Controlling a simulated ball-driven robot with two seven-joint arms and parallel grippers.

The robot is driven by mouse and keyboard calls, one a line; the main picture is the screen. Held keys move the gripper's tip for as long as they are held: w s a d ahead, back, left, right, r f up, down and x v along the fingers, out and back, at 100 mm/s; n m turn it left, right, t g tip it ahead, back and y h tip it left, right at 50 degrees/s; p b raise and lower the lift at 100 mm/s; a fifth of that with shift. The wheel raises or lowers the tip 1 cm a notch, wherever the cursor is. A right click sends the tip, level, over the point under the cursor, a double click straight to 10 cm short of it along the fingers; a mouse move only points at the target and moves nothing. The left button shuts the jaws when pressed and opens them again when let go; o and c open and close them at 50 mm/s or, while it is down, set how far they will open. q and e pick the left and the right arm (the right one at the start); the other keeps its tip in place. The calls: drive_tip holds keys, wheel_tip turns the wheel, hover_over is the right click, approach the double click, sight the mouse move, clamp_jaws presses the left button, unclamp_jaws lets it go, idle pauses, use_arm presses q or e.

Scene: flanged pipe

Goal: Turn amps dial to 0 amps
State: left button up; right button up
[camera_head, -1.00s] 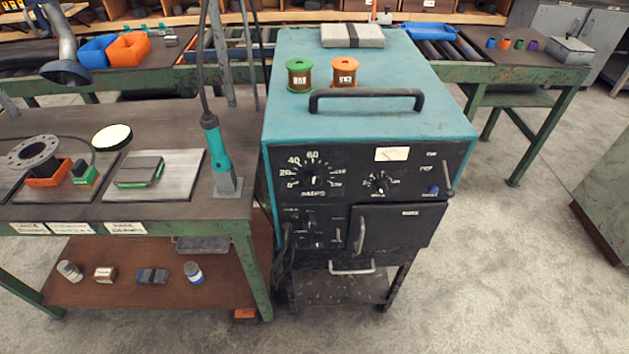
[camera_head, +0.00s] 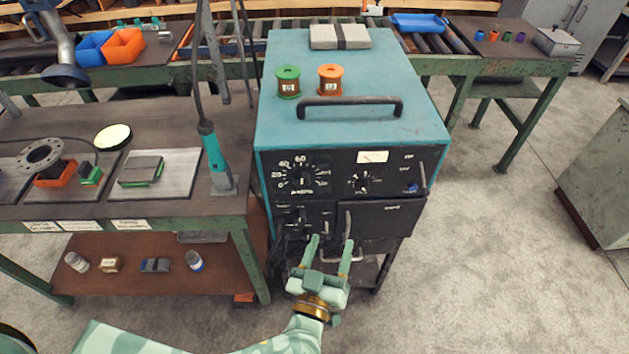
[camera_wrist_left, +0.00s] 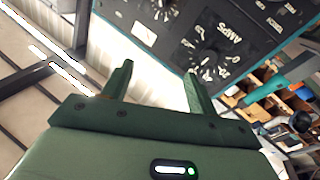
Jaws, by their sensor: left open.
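The amps dial (camera_head: 302,180) is a black knob with a white numbered scale, at the upper left of the teal welding machine's black front panel (camera_head: 335,177). Its pointer looks to be directed roughly upward, not at the 0 on the left. The dial also shows in the left wrist view (camera_wrist_left: 207,58), tilted. My left gripper (camera_head: 331,240) is in front of the machine, below the dial, with its fingers apart and nothing between them. It also shows in the left wrist view (camera_wrist_left: 160,80). My right gripper is not in view.
A smaller dial (camera_head: 364,182) sits right of the amps dial. A door with a handle (camera_head: 347,224) is below. A green workbench (camera_head: 60,212) stands at left with a teal torch (camera_head: 215,155). Open floor (camera_head: 480,250) lies to the right.

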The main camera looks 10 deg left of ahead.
use_arm(q)
drive_tip(key=s+a+n+g+y, duration=0.1)
drive_tip(key=a+n+g+y, duration=0.15)
drive_tip(key=a+y, duration=0.3)
drive_tip(key=y+b, duration=0.1)
drive_tip(key=b, duration=0.1)
approach(302, 184)
drive_tip(key=shift+t, duration=0.25)
drive_tip(key=x, duration=0.8)
drive_tip(key=shift+w+a+f, duration=0.1)
drive_tip(key=shift+f, duration=0.1)
drive_tip(key=c, duration=1)
